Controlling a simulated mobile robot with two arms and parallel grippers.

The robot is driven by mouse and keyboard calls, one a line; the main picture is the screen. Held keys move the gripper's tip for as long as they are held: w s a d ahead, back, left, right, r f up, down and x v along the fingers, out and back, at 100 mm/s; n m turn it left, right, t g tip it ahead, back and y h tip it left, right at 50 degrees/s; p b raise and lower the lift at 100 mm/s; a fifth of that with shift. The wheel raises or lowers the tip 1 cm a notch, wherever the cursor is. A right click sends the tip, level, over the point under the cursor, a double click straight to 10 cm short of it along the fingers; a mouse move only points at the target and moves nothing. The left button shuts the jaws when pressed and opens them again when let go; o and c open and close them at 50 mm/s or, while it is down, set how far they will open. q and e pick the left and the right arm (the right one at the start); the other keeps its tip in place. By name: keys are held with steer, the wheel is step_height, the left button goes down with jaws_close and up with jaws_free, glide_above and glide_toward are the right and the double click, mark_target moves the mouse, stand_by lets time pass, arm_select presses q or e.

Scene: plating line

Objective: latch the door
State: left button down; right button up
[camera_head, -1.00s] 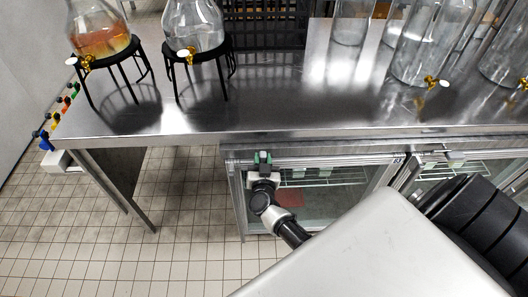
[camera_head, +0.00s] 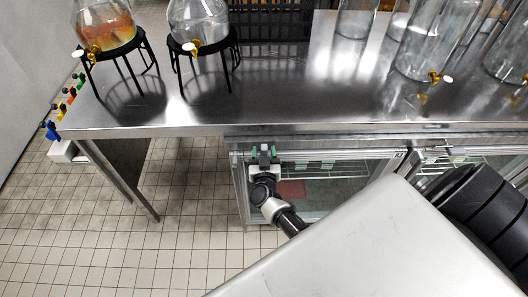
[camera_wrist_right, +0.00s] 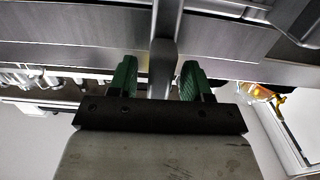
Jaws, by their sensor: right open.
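The glass door (camera_head: 335,196) is on the front of the cabinet under the steel counter. It has a metal frame, and racks and a reddish patch show through the glass. I cannot tell whether it is fully shut. My right gripper (camera_head: 264,153) is at the door's upper left, just below the counter edge. In the right wrist view, its green fingers (camera_wrist_right: 157,80) are open and apart. A grey metal bar (camera_wrist_right: 165,40) runs between them; I cannot tell whether they touch it. No latch is clearly visible. My left gripper is not in view.
The steel counter (camera_head: 300,100) overhangs the cabinet. Glass dispensers on black stands (camera_head: 205,50) stand at its left, and more glass jars (camera_head: 430,45) at its right. A second cabinet door (camera_head: 465,160) is to the right. The tiled floor at left is clear.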

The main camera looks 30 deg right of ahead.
steer(key=v, duration=1.1)
steer(key=shift+b, duration=0.3)
steer(key=shift+w, duration=0.1)
steer(key=s+a+f+n+g+y, duration=0.35)
steer(key=s+f+y, duration=0.2)
steer(key=f, duration=0.55)
steer(key=s+a+f+n+g+y, duration=0.2)
steer(key=s+a+f+n+y, duration=0.3)
steer(key=f, duration=0.6)
steer(key=s+d+f+g, duration=0.2)
steer(key=s+f+g, duration=0.1)
steer(key=s, duration=0.5)
steer(key=s+d+f+g+h, duration=0.1)
steer(key=s+d+f+g, duration=0.1)
steer(key=s, duration=0.6)
steer(key=s+d+f+g, duration=0.2)
steer(key=s+f+g, duration=0.2)
steer(key=s, duration=0.5)
step_height(320, 180, down, 2)
steer(key=shift+d+f, duration=0.1)
steer(key=shift+d, duration=0.15)
